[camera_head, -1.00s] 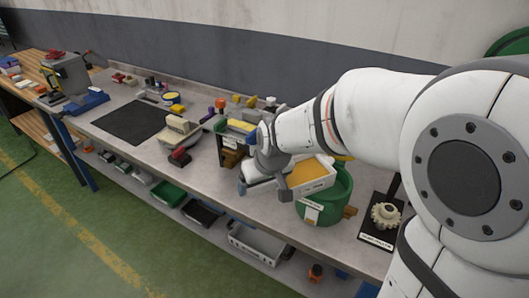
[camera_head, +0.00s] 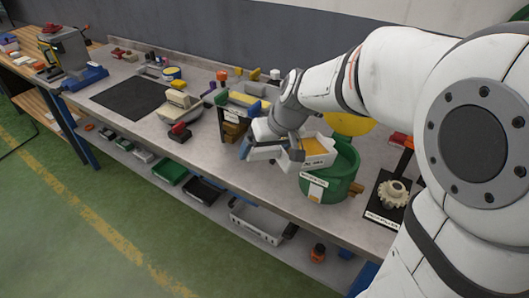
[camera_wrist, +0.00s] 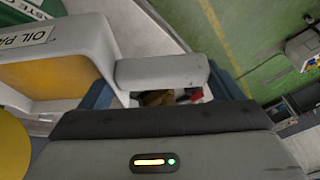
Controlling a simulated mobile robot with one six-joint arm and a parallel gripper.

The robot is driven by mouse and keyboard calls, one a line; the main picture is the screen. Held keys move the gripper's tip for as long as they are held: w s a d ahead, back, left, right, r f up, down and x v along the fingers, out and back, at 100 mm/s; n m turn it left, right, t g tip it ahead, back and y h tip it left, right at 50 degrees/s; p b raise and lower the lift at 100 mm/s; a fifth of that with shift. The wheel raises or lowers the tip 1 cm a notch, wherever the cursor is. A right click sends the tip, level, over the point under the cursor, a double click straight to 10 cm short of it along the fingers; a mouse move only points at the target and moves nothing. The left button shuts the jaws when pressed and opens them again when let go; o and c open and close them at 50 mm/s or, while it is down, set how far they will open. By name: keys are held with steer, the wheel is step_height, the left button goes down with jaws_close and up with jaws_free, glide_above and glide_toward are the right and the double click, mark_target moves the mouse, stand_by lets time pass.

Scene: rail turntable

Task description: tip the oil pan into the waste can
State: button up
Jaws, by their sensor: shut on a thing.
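The oil pan (camera_head: 318,162) is a white, open-topped box with amber oil in it and a label on its side. In the wrist view it fills the upper left (camera_wrist: 95,45), and its oil shows. My gripper (camera_head: 270,150) is shut on the pan's left end, at a grey bar-like grip (camera_wrist: 160,70). The pan is held above the bench, with its right end at the left rim of the waste can (camera_head: 322,190). The can is a green round tub with a white label. Its inside is mostly hidden, and I cannot tell how far the pan is tilted.
A yellow disc (camera_head: 350,122) is behind the can. A gear (camera_head: 393,193) on a black plate is to its right. A small rack (camera_head: 232,118) stands left of my gripper. A scale-like device (camera_head: 190,115) and dark mat (camera_head: 128,108) lie farther left. Bench front is clear.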

steer(key=shift+w+d+r+m+g+y+p, duration=0.15)
steer(key=shift+d+r+y+p, duration=0.15)
steer(key=shift+r+y, duration=0.35)
steer(key=shift+w+d+r+m+g+y+p, duration=0.15)
steer(key=shift+d+r+y, duration=0.3)
steer(key=shift+r, duration=0.35)
steer(key=shift+w+d+r+m+g+y+p, duration=0.1)
steer(key=shift+d+r+y+p, duration=0.2)
steer(key=shift+r+y, duration=0.35)
steer(key=w+d+r+m+g+y+p, duration=0.1)
steer(key=w+d+r+m+y+p, duration=0.1)
steer(key=w+d+r+y+p, duration=0.2)
steer(key=shift+d+r+g+y+p, duration=0.55)
steer(key=shift+d+r+y, duration=1.1)
steer(key=shift+d+r, duration=1.65)
steer(key=shift+d+f, duration=0.25)
steer(key=shift+d, duration=0.05)
